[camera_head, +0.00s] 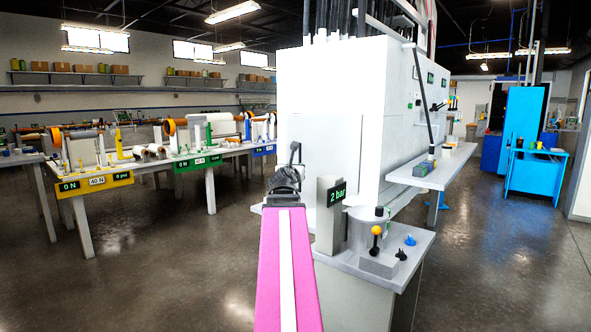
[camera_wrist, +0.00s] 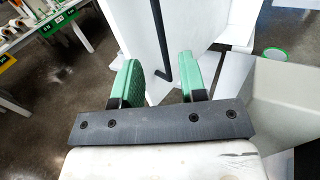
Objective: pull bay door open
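The bay door looks to be the pale flat panel (camera_head: 336,150) on the near face of the big white cabinet (camera_head: 340,80). A dark upright bar handle (camera_head: 294,153) shows at its left side. In the wrist view the handle (camera_wrist: 160,40) hangs in front of a white panel (camera_wrist: 122,22), its bent lower end between the two fingers in the picture. My gripper (camera_wrist: 164,85) has two green fingers, held apart with nothing clamped between them. In the head view my gripper (camera_head: 285,182) is dark, just below the handle, and its fingers are hard to make out.
A small grey bench (camera_head: 400,258) with a "2 bar" post (camera_head: 330,215) and an orange-knobbed lever (camera_head: 376,236) stands close at right. A shelf (camera_head: 432,175) juts from the cabinet's right side. Long tables (camera_head: 150,166) stand at left. The floor (camera_head: 150,270) at front left is clear.

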